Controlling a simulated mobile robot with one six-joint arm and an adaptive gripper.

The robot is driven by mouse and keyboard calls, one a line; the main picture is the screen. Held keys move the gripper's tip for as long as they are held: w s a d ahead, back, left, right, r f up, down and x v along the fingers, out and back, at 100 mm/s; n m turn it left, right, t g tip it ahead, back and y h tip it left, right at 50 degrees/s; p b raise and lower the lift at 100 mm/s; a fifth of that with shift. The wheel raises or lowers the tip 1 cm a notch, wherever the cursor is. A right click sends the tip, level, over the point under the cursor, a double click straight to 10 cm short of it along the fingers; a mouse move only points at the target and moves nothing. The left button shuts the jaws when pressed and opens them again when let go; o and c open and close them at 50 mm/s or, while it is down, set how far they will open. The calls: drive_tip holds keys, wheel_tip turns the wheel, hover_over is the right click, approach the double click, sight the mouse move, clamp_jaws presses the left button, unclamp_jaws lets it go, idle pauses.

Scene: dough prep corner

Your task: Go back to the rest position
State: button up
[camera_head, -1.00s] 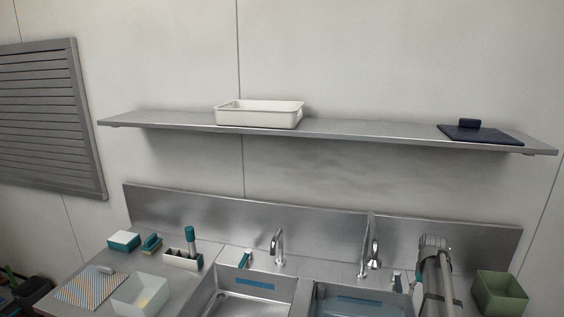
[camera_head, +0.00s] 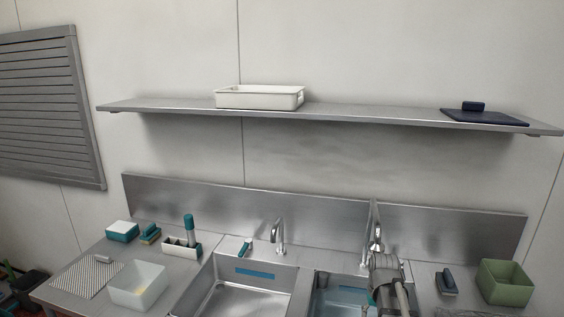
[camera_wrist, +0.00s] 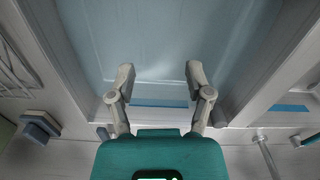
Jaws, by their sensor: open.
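My gripper (camera_wrist: 160,85) is open with its two fingers apart and nothing between them. In the wrist view it is above the right sink basin (camera_wrist: 235,60), which has a pale blue floor and a blue strip on its wall. In the head view my arm reaches over the same basin (camera_head: 335,283), and the gripper's fingers are not visible there.
A tap (camera_head: 375,228) stands behind my arm. The left basin (camera_head: 235,300) looks empty. A dark block with a handle (camera_head: 447,283) and a green bin (camera_head: 506,283) stand right. A white bin (camera_head: 138,286) stands left. A shelf (camera_head: 375,112) runs above, holding a white tray (camera_head: 258,97).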

drive_tip(key=shift+n, duration=0.6)
drive_tip(key=s+a+f+b, duration=0.1)
drive_tip(key=s+a, duration=0.1)
drive_tip(key=a, duration=0.1)
drive_tip(key=s+a+f+b, duration=0.1)
drive_tip(key=s+a, duration=0.2)
drive_tip(key=s+a+f+b, duration=0.1)
drive_tip(key=s+a+f, duration=0.1)
drive_tip(key=s+a, duration=0.1)
drive_tip(key=shift+s+a+f, duration=0.1)
drive_tip(key=shift+s+a, duration=0.1)
drive_tip(key=shift+a, duration=0.25)
drive_tip(key=shift+s+a, duration=0.25)
drive_tip(key=shift+a, duration=0.1)
